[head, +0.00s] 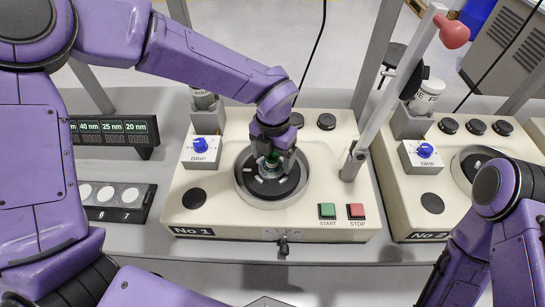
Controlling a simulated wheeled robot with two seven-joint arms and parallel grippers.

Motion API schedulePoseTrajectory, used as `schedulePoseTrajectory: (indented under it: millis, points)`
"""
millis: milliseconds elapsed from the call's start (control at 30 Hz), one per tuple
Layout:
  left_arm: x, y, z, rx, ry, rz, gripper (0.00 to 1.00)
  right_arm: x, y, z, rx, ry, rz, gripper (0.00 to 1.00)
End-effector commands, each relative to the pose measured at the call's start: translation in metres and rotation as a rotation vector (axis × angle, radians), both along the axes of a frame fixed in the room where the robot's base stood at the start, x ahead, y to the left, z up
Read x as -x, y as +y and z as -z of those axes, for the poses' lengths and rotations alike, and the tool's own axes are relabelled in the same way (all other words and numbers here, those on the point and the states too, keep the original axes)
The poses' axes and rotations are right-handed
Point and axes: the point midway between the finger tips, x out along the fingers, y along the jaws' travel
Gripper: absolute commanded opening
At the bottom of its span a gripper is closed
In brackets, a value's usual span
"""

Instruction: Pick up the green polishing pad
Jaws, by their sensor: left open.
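My left gripper (271,164) is open and points down over the dark round platen (285,188) of the machine labelled No 1. A small patch of green (274,156) shows between its fingers. This may be the green polishing pad, but the fingers hide most of it, and I cannot tell if they touch it. No other green pad is plain to see. My right arm shows at the lower right, but its gripper is not in view.
A slanted metal lever (385,105) with a red knob (454,33) rises right of the platen. Green START (327,210) and red STOP (356,211) buttons sit at the front. Machine No 2 (407,225) stands right. A dark tray of white discs (125,201) lies left.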

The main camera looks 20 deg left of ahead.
Motion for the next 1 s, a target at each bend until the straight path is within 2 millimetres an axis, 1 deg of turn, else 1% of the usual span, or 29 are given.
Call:
schedulePoseTrajectory:
  millis: [200, 233, 267, 300, 367, 400, 433, 667, 767, 867, 933, 967, 1000]
  points:
    - [0.000, 0.000, 0.002, 0.000, -0.001, 0.001, 0.80, 0.000, 0.000, 0.000, 0.000, 0.001, 0.000, 0.00]
    - [0.000, 0.000, 0.002, 0.000, -0.001, 0.001, 0.74, 0.000, 0.000, 0.000, 0.000, 0.001, 0.000, 0.00]
    - [0.000, 0.000, 0.002, 0.000, -0.001, 0.001, 0.64, 0.001, 0.000, 0.000, 0.000, 0.001, 0.000, 0.00]
    - [0.000, 0.000, 0.002, 0.001, -0.002, 0.001, 0.51, 0.001, 0.000, 0.000, 0.000, 0.001, 0.000, 0.00]
    - [0.000, -0.001, 0.002, 0.001, -0.002, 0.002, 0.32, 0.001, 0.000, 0.000, -0.001, 0.001, 0.000, 0.00]
    - [0.000, -0.001, 0.002, 0.001, -0.002, 0.002, 0.18, 0.000, 0.000, 0.000, -0.001, 0.001, 0.000, 0.00]
    - [0.000, 0.000, 0.002, 0.000, -0.001, 0.002, 0.16, 0.000, 0.000, 0.000, -0.001, 0.001, 0.000, 0.00]
    - [0.000, 0.000, 0.001, 0.000, -0.001, 0.002, 0.16, 0.000, 0.000, 0.000, -0.001, 0.001, 0.000, 0.00]
    - [-0.001, -0.001, -0.003, 0.001, -0.002, 0.001, 0.16, 0.000, 0.000, 0.001, -0.001, 0.001, 0.000, 0.00]
    - [-0.001, 0.000, -0.014, 0.001, -0.005, 0.001, 0.16, 0.000, 0.000, 0.003, -0.001, 0.001, 0.000, 0.00]
    - [-0.001, -0.001, -0.028, 0.003, -0.007, 0.000, 0.16, 0.000, 0.000, 0.004, -0.001, 0.001, 0.000, 0.00]
    - [0.002, -0.002, -0.033, 0.003, -0.005, 0.001, 0.16, 0.000, 0.000, 0.007, -0.001, 0.001, 0.000, 0.00]
    - [0.010, -0.005, -0.041, 0.003, -0.005, 0.002, 0.16, 0.000, 0.000, 0.011, -0.001, 0.001, 0.000, 0.00]
